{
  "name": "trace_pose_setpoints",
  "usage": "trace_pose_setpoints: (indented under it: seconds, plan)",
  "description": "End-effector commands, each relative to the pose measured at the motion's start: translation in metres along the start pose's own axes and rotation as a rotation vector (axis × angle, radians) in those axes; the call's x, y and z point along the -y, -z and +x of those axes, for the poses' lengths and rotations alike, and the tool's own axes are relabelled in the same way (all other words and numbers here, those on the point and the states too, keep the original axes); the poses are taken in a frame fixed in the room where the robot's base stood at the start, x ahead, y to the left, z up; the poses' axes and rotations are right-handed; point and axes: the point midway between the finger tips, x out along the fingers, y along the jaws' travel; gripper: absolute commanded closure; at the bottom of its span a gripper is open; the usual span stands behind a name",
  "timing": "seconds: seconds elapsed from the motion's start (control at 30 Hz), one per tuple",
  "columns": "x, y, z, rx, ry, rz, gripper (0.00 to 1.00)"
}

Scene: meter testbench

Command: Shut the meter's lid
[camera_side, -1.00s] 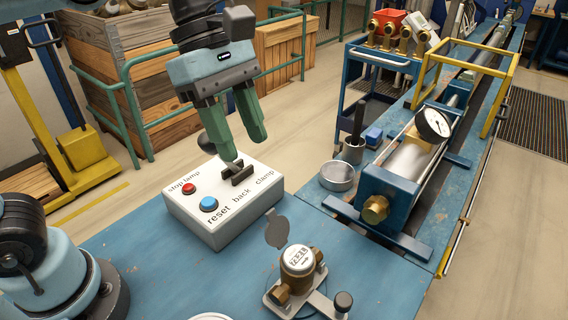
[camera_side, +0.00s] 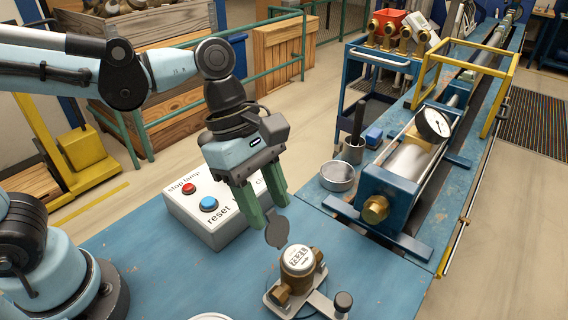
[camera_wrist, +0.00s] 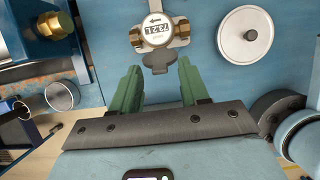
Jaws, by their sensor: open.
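The brass meter (camera_side: 297,264) with a white dial stands on the blue table, held in a small fixture. Its grey lid (camera_side: 277,229) stands open, raised on the side of the dial toward my gripper. My gripper (camera_side: 268,216) is open and empty, its green fingers pointing down just behind the lid. In the wrist view the meter (camera_wrist: 152,34) is at the top centre, and the lid (camera_wrist: 158,61) shows beyond and between the fingers of my gripper (camera_wrist: 158,92). I cannot tell whether a finger touches the lid.
A white control box (camera_side: 215,212) with red and blue buttons stands left of and behind my gripper. A round white disc (camera_wrist: 246,34) lies on the table. A metal cup (camera_side: 337,176) stands by the blue bench.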

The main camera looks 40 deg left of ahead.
Motion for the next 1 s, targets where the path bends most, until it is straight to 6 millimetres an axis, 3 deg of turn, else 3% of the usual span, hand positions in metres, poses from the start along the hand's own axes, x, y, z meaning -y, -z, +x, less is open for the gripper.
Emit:
trace_pose_setpoints:
  seconds: [0.17, 0.47, 0.77, 1.0]
  plan:
    - [0.0, 0.0, 0.0, 0.0, 0.0, 0.0, 0.55]
    - [0.0, 0.0, 0.0, 0.0, 0.0, 0.0, 1.0]
    - [0.0, -0.002, 0.0, -0.019, 0.0, 0.002, 1.0]
    - [0.0, -0.013, 0.001, -0.127, 0.002, 0.006, 1.0]
